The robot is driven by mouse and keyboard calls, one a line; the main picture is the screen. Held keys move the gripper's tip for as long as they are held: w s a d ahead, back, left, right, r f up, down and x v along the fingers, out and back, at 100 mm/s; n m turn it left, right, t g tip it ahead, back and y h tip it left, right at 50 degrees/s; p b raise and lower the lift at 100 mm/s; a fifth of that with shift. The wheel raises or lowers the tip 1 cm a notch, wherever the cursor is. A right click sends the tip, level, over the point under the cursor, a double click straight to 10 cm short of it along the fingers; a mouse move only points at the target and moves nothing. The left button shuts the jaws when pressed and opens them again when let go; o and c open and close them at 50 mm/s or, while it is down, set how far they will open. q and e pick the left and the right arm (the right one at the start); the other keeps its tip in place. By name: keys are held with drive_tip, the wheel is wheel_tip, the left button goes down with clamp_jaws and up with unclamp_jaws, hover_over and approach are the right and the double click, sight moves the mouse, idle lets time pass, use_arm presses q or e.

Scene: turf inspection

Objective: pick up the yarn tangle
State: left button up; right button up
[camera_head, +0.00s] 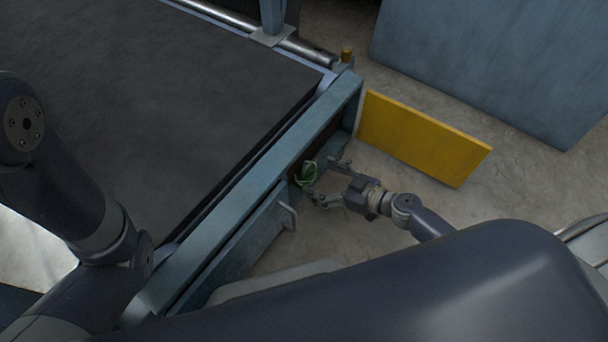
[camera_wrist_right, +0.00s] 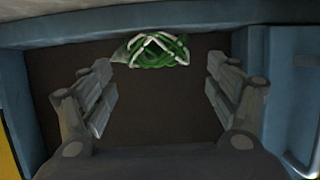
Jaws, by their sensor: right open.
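The yarn tangle (camera_head: 307,173) is a small green and white bundle at the side of the blue machine frame, just beyond my right gripper. In the right wrist view the tangle (camera_wrist_right: 152,50) lies at the far end of a dark recess, ahead of the fingertips and centred between them. My right gripper (camera_head: 326,178) is open and empty, its fingers pointing at the recess; its spread fingers also show in the right wrist view (camera_wrist_right: 158,82). I cannot tell whether the tangle touches anything but the recess. My left arm shows at the left, but its gripper is out of view.
A blue frame (camera_head: 262,165) with a dark flat bed (camera_head: 150,90) fills the left. A handle (camera_head: 288,212) sticks out beside the recess. A yellow panel (camera_head: 422,138) stands right of my right gripper, with a blue-grey panel (camera_head: 500,60) behind. Concrete floor is clear between.

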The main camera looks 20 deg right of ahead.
sight(313, 175)
drive_tip(key=shift+w+a+f, duration=0.25)
drive_tip(key=shift+w+a, duration=0.15)
drive_tip(key=shift+w, duration=0.1)
drive_tip(key=b+x, duration=0.2)
drive_tip(key=x, duration=0.2)
drive_tip(key=shift+w+d+f, duration=0.1)
drive_tip(key=shift+f, duration=0.05)
drive_tip(key=shift+w+a+f, duration=0.1)
drive_tip(key=shift+w+a, duration=0.25)
drive_tip(key=shift+w, duration=0.05)
drive_tip(key=c, duration=1)
